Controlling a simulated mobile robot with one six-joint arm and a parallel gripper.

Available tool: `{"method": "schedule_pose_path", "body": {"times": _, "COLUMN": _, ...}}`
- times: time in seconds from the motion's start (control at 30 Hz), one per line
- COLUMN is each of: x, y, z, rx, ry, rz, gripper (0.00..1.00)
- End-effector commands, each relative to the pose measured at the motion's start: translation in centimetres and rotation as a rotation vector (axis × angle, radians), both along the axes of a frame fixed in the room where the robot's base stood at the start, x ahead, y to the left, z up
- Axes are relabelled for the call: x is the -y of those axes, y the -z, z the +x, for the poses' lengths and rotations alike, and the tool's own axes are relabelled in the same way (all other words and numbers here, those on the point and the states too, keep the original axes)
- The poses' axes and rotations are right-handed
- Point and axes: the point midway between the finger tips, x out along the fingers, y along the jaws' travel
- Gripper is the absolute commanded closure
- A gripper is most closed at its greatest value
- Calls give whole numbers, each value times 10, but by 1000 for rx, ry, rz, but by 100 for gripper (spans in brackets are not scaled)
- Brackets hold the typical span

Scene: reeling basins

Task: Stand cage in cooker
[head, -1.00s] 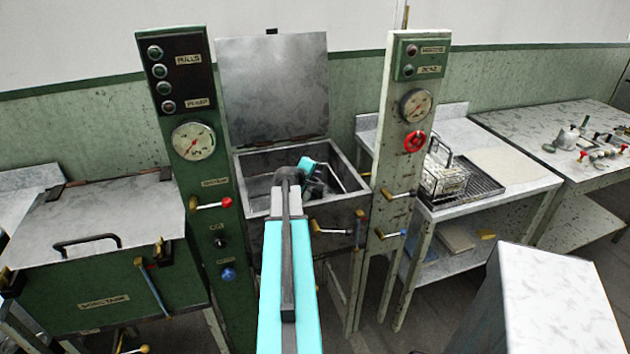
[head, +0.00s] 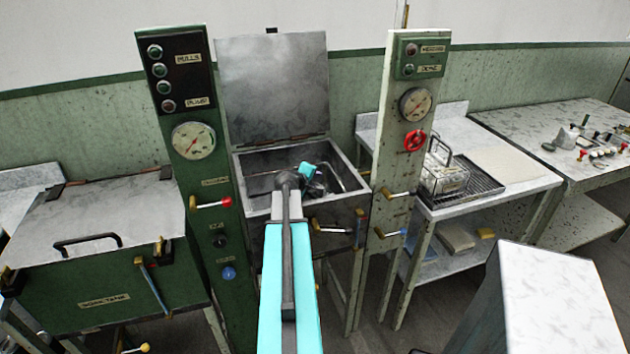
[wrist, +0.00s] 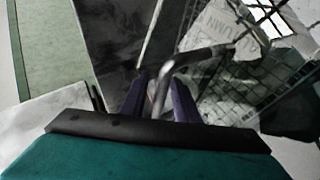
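The cooker is the open metal basin (head: 352,200) in the middle of the head view, with its lid (head: 272,85) raised behind it. My gripper (head: 318,180) is over the basin, its fingers partly hidden by my arm. In the wrist view the two purple fingers (wrist: 160,98) sit close on either side of a bent metal bar, the handle (wrist: 205,54) of a wire cage, and look shut on it. The cage's mesh (wrist: 285,75) and a pale lettered tag (wrist: 232,22) show at the upper right. The basin's walls hide the cage's lower part in the head view.
Another wire cage with pale contents (head: 445,180) stands on a dark rack (head: 482,183) on the right table. A green control post (head: 190,150) and a pale post (head: 402,150) flank the cooker. A closed green tank (head: 100,290) is at left. A grey block (head: 550,300) stands front right.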

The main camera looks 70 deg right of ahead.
Motion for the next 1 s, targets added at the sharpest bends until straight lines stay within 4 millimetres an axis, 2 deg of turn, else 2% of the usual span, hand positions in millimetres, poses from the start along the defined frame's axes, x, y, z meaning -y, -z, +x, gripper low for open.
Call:
{"method": "schedule_pose_path", "body": {"times": 0.37, "x": -5, "y": -4, "z": 0, "rx": 0, "ry": -1, "rz": 0, "gripper": 72}}
{"method": "schedule_pose_path", "body": {"times": 1.0, "x": -58, "y": -36, "z": 2, "rx": 0, "ry": -1, "rz": -1, "gripper": 72}}
